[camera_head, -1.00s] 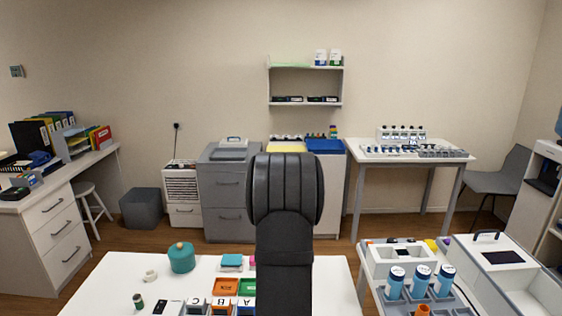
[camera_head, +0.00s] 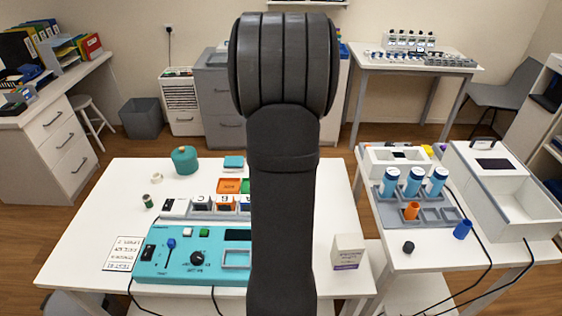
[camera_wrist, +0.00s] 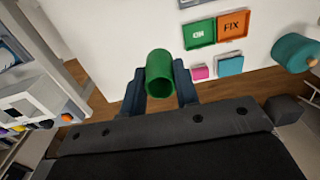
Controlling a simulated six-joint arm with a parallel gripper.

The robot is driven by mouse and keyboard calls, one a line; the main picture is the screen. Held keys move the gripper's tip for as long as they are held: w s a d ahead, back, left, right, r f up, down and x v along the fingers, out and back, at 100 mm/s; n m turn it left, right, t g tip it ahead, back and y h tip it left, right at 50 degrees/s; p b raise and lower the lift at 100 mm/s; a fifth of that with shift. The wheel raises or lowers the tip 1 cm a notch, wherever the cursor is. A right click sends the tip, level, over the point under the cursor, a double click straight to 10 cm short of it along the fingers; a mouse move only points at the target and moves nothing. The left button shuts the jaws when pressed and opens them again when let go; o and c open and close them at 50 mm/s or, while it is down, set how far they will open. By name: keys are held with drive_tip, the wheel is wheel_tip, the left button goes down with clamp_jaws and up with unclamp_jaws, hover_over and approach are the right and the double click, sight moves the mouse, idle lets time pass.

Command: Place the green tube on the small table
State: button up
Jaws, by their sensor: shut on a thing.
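The green tube (camera_wrist: 159,68) is held between the two fingers of my gripper (camera_wrist: 160,82), which is shut on it; its open end faces the wrist camera. The tube and gripper do not show in the head view, where my own arm covers the middle. In the head view a white table (camera_head: 90,235) stands in front, and a smaller white table (camera_head: 440,258) stands to its right. Another small white table (camera_head: 360,64) stands at the back right. I cannot tell which one the task means.
The right table carries a grey rack (camera_head: 388,208) with several blue-capped tubes, an orange tube (camera_head: 411,211), a blue tube (camera_head: 462,229) and a white open box (camera_head: 520,205). The front table holds a teal panel (camera_head: 165,265), a teal pot (camera_head: 185,160) and a small white box (camera_head: 347,252).

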wheel_tip(320, 180, up, 2)
drive_tip(key=s+d+m, duration=0.2)
drive_tip(key=d+m, duration=0.1)
drive_tip(key=d, duration=0.9)
drive_tip(key=s+d+m, duration=0.2)
drive_tip(key=d+m, duration=0.1)
drive_tip(key=d, duration=1)
drive_tip(key=s+d+m, duration=0.3)
drive_tip(key=s+d, duration=0.3)
drive_tip(key=d, duration=0.3)
drive_tip(key=s+d+m, duration=0.2)
drive_tip(key=s+d, duration=0.3)
drive_tip(key=d, duration=0.4)
drive_tip(key=shift+s+f, duration=0.15)
drive_tip(key=shift+f, duration=6)
drive_tip(key=shift+f, duration=0.3)
drive_tip(key=o, duration=1.1)
